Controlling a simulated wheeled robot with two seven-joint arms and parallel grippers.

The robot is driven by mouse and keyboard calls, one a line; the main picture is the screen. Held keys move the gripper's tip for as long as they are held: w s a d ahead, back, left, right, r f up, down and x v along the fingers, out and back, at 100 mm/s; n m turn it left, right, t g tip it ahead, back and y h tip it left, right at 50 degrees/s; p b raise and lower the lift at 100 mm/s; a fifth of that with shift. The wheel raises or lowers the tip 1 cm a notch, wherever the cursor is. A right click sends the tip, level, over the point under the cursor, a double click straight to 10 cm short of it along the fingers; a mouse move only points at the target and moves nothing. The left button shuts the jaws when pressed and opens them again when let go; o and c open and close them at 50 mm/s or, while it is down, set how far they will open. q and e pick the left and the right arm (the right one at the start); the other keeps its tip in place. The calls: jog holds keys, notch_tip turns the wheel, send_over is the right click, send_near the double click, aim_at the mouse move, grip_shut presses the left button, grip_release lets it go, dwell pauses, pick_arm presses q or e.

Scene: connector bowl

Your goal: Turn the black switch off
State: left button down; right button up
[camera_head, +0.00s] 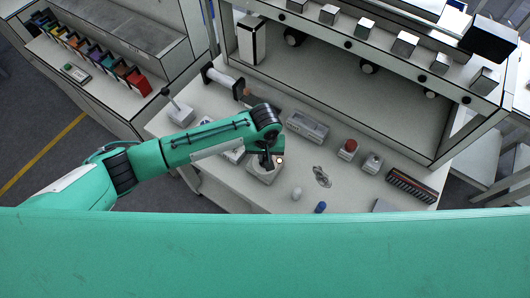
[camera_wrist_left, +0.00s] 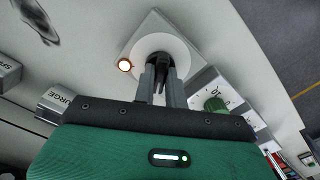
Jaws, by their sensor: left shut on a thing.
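The black switch (camera_wrist_left: 160,66) stands on a round white disc on a pale square base (camera_wrist_left: 142,36) in the left wrist view. A small round lamp (camera_wrist_left: 125,65) beside the disc glows warm white. My left gripper (camera_wrist_left: 163,82) has its two grey fingers on either side of the switch and is shut on it. In the head view the same base (camera_head: 262,176) sits on the white bench under my left gripper (camera_head: 267,163), and the lamp (camera_head: 280,160) shows lit. The gripper partly hides the switch. My right gripper is not in view.
A green knob (camera_wrist_left: 214,104) on a white box sits close beside the gripper. A box marked "URGE" (camera_wrist_left: 60,100) is on the other side. On the bench are a grey tray (camera_head: 307,126), a red-topped box (camera_head: 348,149), a white egg-shaped thing (camera_head: 296,193) and a blue one (camera_head: 320,207).

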pick_arm(q)
jog(key=m+p, duration=0.2)
jog(key=m, duration=0.1)
jog(key=shift+r, duration=0.1)
jog(key=shift+m+p, duration=0.4)
jog(key=shift+m, duration=1)
jog(key=c, duration=1.4)
grip_release()
jog(key=shift+c, duration=0.2)
